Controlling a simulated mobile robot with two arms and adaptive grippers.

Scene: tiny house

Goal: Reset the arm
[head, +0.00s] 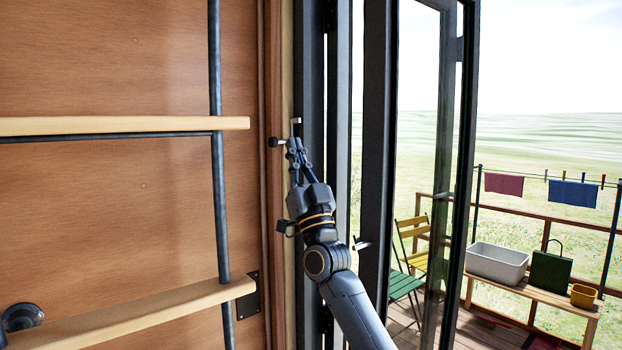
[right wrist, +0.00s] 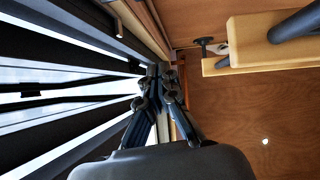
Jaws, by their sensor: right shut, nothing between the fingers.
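My right arm comes up from the bottom of the head view. Its gripper (head: 296,150) is raised at the dark door frame, beside the wooden wall edge. The fingers are shut with nothing between them. In the right wrist view the same gripper (right wrist: 162,78) points at the corner where the dark frame meets the wood trim. A small dark knob or latch (head: 277,142) shows just left of the fingertips; I cannot tell whether they touch it. My left gripper is not in view.
Wooden shelves (head: 120,126) on dark pipes line the wall at left. A glazed door (head: 455,150) stands open at right. Beyond it are folding chairs (head: 412,245), a bench (head: 540,290) with a white tub (head: 497,263), and a clothesline with cloths (head: 573,193).

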